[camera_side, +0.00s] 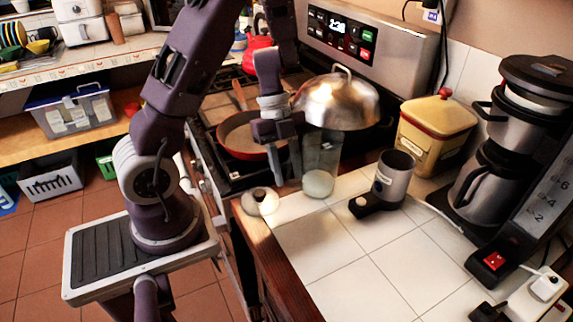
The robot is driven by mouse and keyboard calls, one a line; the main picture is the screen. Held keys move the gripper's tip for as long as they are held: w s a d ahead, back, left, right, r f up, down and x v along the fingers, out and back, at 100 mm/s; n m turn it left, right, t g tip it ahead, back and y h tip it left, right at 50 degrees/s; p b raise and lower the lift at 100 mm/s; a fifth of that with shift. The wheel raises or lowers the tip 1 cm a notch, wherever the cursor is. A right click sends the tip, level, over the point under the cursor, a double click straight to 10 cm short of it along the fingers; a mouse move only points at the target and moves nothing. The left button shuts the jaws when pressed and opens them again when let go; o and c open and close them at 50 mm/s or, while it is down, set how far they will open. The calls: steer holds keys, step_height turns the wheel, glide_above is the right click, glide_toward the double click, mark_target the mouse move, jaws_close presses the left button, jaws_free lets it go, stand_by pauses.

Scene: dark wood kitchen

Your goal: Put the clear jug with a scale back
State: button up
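The clear jug (322,152) is a see-through upright cylinder with a pale round base (318,184). It stands at the left end of the white tiled counter, in front of the stove. No scale marks can be made out on it at this size. My gripper (284,178) points down just left of the jug, its fingers close to the jug's side. Whether the fingers touch the jug or hold part of it cannot be told. A grey metal cup (394,172) stands on a small black base (378,206) to the right.
A small cream pot (260,201) sits at the counter's left corner. A red pan (243,140) and a large metal dome lid (338,102) are on the stove behind. A yellow canister (436,130) and a coffee maker (512,140) stand right. The front tiles (350,255) are clear.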

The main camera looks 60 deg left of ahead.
steer(key=v, duration=1.1)
steer(key=w+d+r+n+t, duration=0.1)
steer(key=w+d+r+t, duration=0.2)
steer(key=w+r+t, duration=0.55)
steer(key=w+r+n+t+y, duration=0.5)
steer(key=r+n, duration=0.2)
steer(key=r, duration=0.3)
steer(key=s+d+f+n+g, duration=0.2)
steer(key=s+d+f+n, duration=0.1)
steer(key=s, duration=0.5)
steer(key=s+d+f+n+g, duration=0.3)
steer(key=s+d, duration=0.1)
steer(key=s, duration=0.5)
steer(key=s+d+f+n+g, duration=0.3)
steer(key=s+d+n, duration=0.1)
steer(key=s, duration=0.4)
steer(key=shift+s+d, duration=0.3)
steer(key=shift+s, duration=0.05)
